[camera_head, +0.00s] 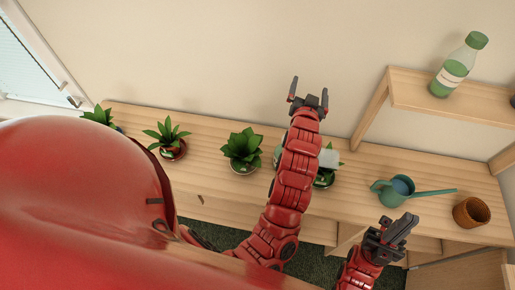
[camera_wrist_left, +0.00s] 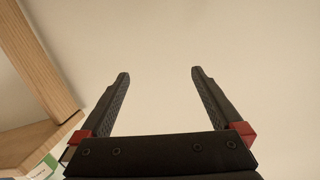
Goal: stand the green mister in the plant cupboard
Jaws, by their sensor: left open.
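I cannot pick out a green mister with certainty. A pale rounded thing (camera_head: 328,158) shows beside my left forearm, among the plants; the arm partly hides it and I cannot tell what it is. My left gripper (camera_head: 309,88) is open and empty, raised in front of the bare wall; the left wrist view shows its spread fingers (camera_wrist_left: 160,75) with nothing between them. My right gripper (camera_head: 390,232) is low in front of the bench, below the watering can, and its jaws are unclear. The wooden bench (camera_head: 215,150) has cupboard compartments (camera_head: 345,236) under its right part.
A green-capped bottle (camera_head: 460,65) stands on the wall shelf (camera_head: 455,103) at the right. Several potted plants, including one in the middle (camera_head: 242,146), line the bench. A teal watering can (camera_head: 396,191) and a brown pot (camera_head: 471,212) stand at the right.

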